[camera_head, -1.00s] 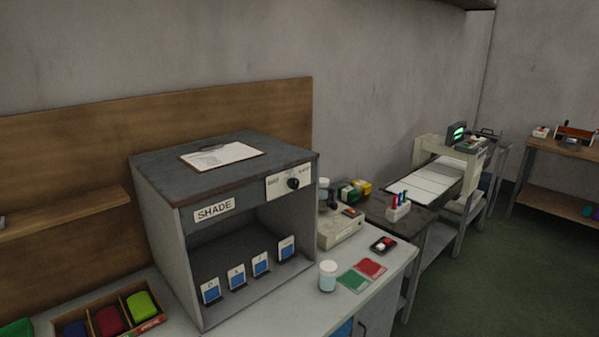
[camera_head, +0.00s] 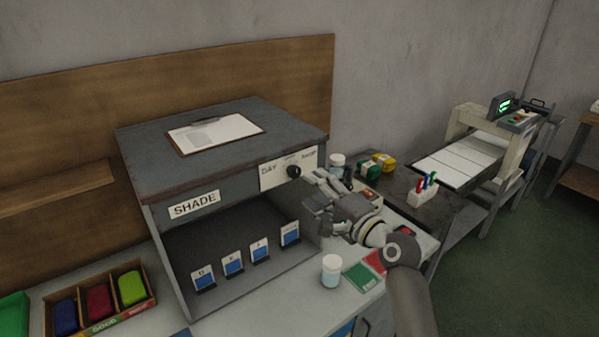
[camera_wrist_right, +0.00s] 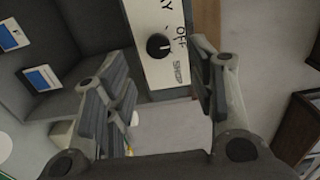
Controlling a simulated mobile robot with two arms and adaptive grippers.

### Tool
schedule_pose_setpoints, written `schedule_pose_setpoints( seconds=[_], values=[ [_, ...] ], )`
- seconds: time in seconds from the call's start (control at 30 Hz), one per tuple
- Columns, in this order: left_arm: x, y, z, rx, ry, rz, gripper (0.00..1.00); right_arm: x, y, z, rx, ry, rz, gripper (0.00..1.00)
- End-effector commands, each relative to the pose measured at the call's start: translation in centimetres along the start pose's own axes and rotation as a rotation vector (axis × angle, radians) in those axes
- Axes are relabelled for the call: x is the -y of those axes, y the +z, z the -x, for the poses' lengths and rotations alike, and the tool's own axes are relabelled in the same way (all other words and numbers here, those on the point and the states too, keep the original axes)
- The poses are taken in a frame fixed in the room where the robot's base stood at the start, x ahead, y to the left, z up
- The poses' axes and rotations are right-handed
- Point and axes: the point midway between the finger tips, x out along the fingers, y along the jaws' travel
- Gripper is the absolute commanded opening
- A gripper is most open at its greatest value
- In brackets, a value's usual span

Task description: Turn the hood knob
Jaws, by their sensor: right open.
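The hood knob (camera_head: 294,171) is a round black knob on a white label panel (camera_head: 275,174) at the top right front of the grey SHADE hood (camera_head: 190,204). In the right wrist view the knob (camera_wrist_right: 158,45) sits beyond and between the fingers, with "OFF" and "SHOP" printed beside it; its pointer looks aimed near OFF. My right gripper (camera_head: 318,196) is open and empty, just right of and below the knob, apart from it. In the right wrist view its open fingers (camera_wrist_right: 165,88) flank the panel. My left gripper is not in view.
A clipboard (camera_head: 215,132) lies on the hood's top. Several blue cards (camera_head: 233,263) stand inside the hood. A white-lidded jar (camera_head: 331,270) and a green swatch (camera_head: 362,279) are on the counter below my right arm. A tray of coloured bundles (camera_head: 98,305) is at left.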

Motion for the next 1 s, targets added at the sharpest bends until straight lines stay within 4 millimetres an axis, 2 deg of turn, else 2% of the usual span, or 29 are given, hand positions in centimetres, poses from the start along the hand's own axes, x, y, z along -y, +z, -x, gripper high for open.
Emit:
schedule_pose_setpoints(
  seconds=[0.17, 0.27, 0.43, 0.57, 0.9, 0.93, 1.0],
  values=[
    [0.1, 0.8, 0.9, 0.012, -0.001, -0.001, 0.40, 0.2, -0.1, -3.0, -0.001, 0.001, -0.002, 0.51],
    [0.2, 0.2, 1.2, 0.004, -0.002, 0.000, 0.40, 0.2, -0.1, -4.5, -0.001, 0.001, -0.001, 0.51],
    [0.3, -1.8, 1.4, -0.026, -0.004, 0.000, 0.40, 0.0, -0.1, -6.3, -0.001, 0.001, 0.000, 0.51],
    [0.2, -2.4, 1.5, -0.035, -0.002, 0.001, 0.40, 0.0, -0.1, -7.0, -0.002, 0.001, 0.001, 0.51],
    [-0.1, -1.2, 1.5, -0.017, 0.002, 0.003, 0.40, -0.1, -0.1, -7.3, -0.003, 0.001, 0.002, 0.51],
    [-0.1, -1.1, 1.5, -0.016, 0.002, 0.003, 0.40, -0.1, -0.1, -7.3, -0.002, 0.001, 0.002, 0.50],
    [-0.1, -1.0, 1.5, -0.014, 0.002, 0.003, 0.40, -0.1, -0.1, -7.3, -0.002, 0.001, 0.002, 0.41]
  ],
)
